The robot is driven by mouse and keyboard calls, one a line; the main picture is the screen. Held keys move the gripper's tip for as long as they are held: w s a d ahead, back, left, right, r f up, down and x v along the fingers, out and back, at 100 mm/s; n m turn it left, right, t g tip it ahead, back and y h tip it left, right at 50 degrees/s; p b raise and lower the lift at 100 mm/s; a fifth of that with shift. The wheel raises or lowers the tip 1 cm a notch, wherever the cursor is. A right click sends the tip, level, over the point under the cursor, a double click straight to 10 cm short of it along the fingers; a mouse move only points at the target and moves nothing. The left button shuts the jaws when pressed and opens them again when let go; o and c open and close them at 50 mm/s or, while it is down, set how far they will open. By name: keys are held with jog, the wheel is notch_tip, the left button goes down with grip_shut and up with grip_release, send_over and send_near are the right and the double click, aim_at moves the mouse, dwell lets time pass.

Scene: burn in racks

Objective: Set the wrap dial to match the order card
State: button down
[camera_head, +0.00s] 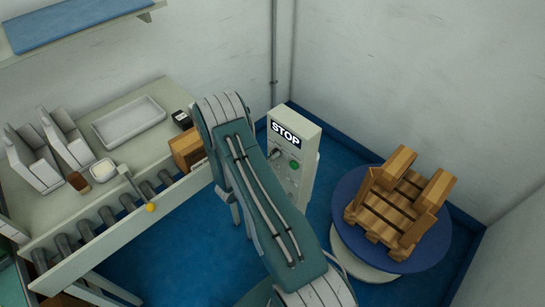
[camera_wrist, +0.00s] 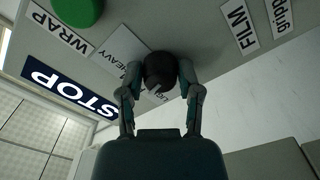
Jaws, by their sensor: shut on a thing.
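The wrap dial is a round black knob (camera_wrist: 160,70) with a pale mark on its lower part, mounted on a grey panel face. My gripper (camera_wrist: 159,80) has its two fingers closed on opposite sides of the knob. A pale dial plate behind it reads HEAVY (camera_wrist: 125,58), and the rest of its text is partly hidden. In the head view, the control cabinet (camera_head: 304,133) bears a STOP sign (camera_head: 285,135). My arm covers part of its front, and I cannot make out my gripper there. I cannot identify an order card in either view.
A green button (camera_wrist: 78,10) sits near the WRAP label (camera_wrist: 62,29); a FILM label (camera_wrist: 238,27) is across the panel. Right of the cabinet, a blue turntable (camera_head: 436,248) bears wooden pallet pieces (camera_head: 395,205). A roller bench (camera_head: 130,175) with trays stands at left.

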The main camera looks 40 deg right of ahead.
jog(key=n, duration=0.5)
jog(key=shift+w, duration=0.25)
jog(key=shift+n, duration=0.4)
jog(key=shift+c, duration=1.3)
grip_release()
jog(key=shift+d, duration=0.1)
jog(key=shift+s, duration=0.1)
jog(key=a, duration=1.2)
jog(key=shift+s, duration=0.45)
